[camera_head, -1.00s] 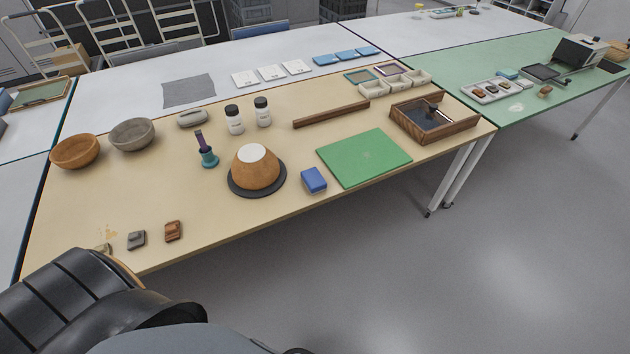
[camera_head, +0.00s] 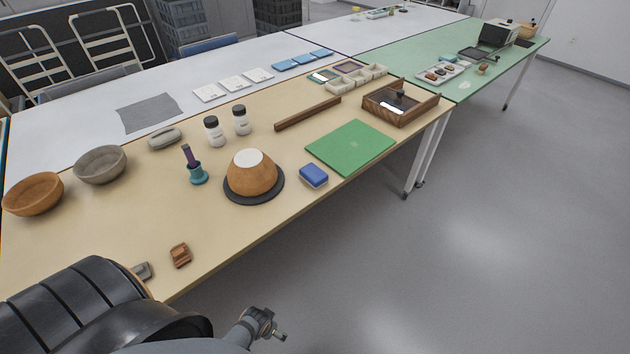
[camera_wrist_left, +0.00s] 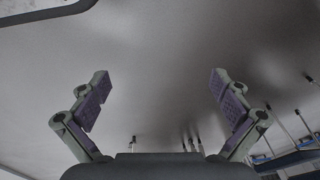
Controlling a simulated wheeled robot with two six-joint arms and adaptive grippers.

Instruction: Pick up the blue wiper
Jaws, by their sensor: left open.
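The blue wiper (camera_head: 313,175) is a small blue block with a pale lower edge. It lies on the tan table, near its front edge, between the dark round mat and the green mat. My left gripper (camera_wrist_left: 160,88) is open in the left wrist view, its two purple-padded fingers wide apart with only grey floor between them. In the head view, part of a gripper shows low in the picture, off the table's front edge and well apart from the wiper. The wiper cannot be made out in the left wrist view. My right gripper is not in view.
An orange bowl-shaped piece (camera_head: 250,173) stands on the dark round mat (camera_head: 233,196) left of the wiper. The green mat (camera_head: 350,148) lies to its right. Open floor lies in front.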

